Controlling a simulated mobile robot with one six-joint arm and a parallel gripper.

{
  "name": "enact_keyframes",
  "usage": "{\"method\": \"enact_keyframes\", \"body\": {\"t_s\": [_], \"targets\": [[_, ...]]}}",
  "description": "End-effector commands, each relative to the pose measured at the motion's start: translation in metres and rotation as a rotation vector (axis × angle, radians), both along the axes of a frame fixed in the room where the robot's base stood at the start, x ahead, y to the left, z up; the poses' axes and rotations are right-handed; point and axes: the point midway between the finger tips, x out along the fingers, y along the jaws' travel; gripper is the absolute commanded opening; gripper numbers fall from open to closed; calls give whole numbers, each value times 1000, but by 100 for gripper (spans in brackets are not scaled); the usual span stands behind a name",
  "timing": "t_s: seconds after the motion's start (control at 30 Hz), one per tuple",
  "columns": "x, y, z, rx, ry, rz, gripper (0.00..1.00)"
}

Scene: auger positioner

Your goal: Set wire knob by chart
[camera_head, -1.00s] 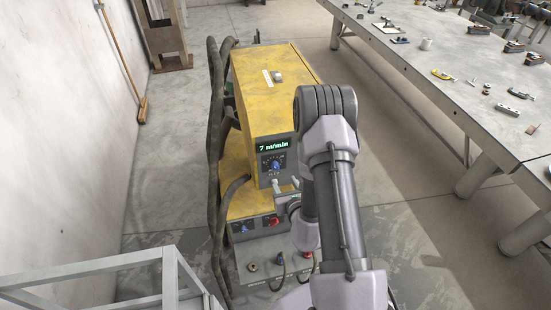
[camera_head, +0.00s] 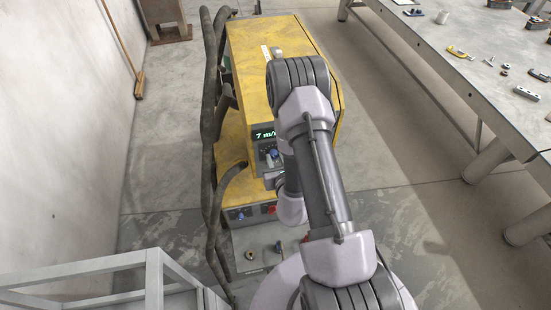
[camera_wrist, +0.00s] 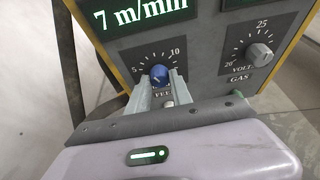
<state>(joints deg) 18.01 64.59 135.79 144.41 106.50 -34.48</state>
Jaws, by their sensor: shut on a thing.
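The yellow wire feeder (camera_head: 284,91) stands on a yellow welding machine. In the wrist view, its front panel has a blue wire feed knob (camera_wrist: 159,74) with a numbered dial around it. The display (camera_wrist: 143,12) above reads 7 m/min. My gripper (camera_wrist: 158,84) is shut on the blue knob, one finger on each side. The knob's pointer is too small to read. In the head view, my arm hides part of the panel, and the display (camera_head: 264,134) is partly covered. No chart can be made out.
A grey volts knob (camera_wrist: 260,54) sits to the right on the same panel. Thick dark hoses (camera_head: 209,110) run down the machine's left side. A grey metal frame (camera_head: 150,280) is at lower left. A workbench with tools (camera_head: 455,80) stands at right, with open floor between.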

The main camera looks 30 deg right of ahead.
Motion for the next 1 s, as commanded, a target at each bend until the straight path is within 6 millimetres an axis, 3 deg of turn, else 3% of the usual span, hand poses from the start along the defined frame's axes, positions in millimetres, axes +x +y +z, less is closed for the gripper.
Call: {"method": "enact_keyframes", "body": {"t_s": [0.47, 1.0], "targets": [[0, -1, 0, 61, -19, 1, 0], [-1, -6, -2, 503, -148, -2, 0]]}}
